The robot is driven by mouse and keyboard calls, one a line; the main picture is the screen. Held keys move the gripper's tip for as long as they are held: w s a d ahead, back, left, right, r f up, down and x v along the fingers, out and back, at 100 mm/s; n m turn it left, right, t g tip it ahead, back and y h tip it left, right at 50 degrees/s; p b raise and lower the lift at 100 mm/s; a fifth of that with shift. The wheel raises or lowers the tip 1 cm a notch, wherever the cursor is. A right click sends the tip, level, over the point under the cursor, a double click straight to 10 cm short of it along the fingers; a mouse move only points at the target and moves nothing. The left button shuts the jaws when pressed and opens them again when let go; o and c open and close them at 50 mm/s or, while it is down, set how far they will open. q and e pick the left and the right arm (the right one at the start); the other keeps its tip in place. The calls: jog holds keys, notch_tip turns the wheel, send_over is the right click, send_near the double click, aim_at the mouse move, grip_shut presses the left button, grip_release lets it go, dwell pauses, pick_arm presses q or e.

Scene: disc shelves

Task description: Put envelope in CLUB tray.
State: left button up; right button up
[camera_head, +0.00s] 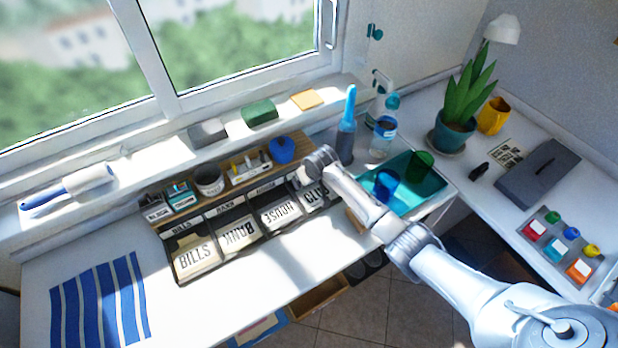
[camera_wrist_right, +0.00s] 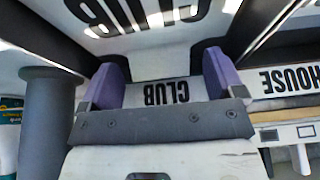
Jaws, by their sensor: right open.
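The CLUB tray (camera_head: 301,190) is the rightmost of the lettered trays below the window sill. A pale sheet with large CLUB lettering (camera_head: 316,194) stands in it; I cannot tell whether this is the envelope. The wrist view shows large CLUB lettering (camera_wrist_right: 128,14) at the top and a smaller CLUB label strip (camera_wrist_right: 166,93) below. My right gripper (camera_wrist_right: 160,68) is open, its two purple fingers on either side of the label strip, with nothing seen held between them. In the head view my right wrist hides its fingers above the tray. No separate loose envelope is clearly seen.
Trays lettered BILLS (camera_head: 196,256), BANK (camera_head: 239,234) and HOUSE (camera_head: 281,213) stand to the left. A shelf above them holds a blue pot (camera_head: 281,150) and small boxes. A bottle (camera_head: 384,132) and teal tray (camera_head: 432,187) stand right.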

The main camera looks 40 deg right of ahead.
aim_at(316, 192)
jog(key=shift+r, duration=0.25)
jog(key=d+p+v, duration=0.1)
jog(key=p+v, duration=0.3)
jog(key=v, duration=0.7)
jog(key=s+a+f+n, duration=0.1)
jog(key=s+a+f, duration=0.1)
jog(key=s+a, duration=0.2)
jog(key=s+a+f, duration=0.2)
jog(key=s+a, duration=0.1)
jog(key=s, duration=0.4)
jog(key=s+a+f+n, duration=0.1)
jog(key=s+a+f, duration=0.2)
jog(key=s+a, duration=0.1)
jog(key=shift+s+a+n+g+y, duration=0.3)
jog(key=shift+s+a+g, duration=0.1)
jog(key=shift+s, duration=0.3)
jog(key=s+a+r, duration=0.1)
jog(key=s+a, duration=0.2)
jog(key=s, duration=0.7)
jog(key=s+a+r+n, duration=0.1)
jog(key=s+a+r, duration=0.1)
jog(key=s, duration=0.7)
jog(key=shift+s+a, duration=0.35)
jog(key=shift+s, duration=0.05)
jog(key=shift+r, duration=0.1)
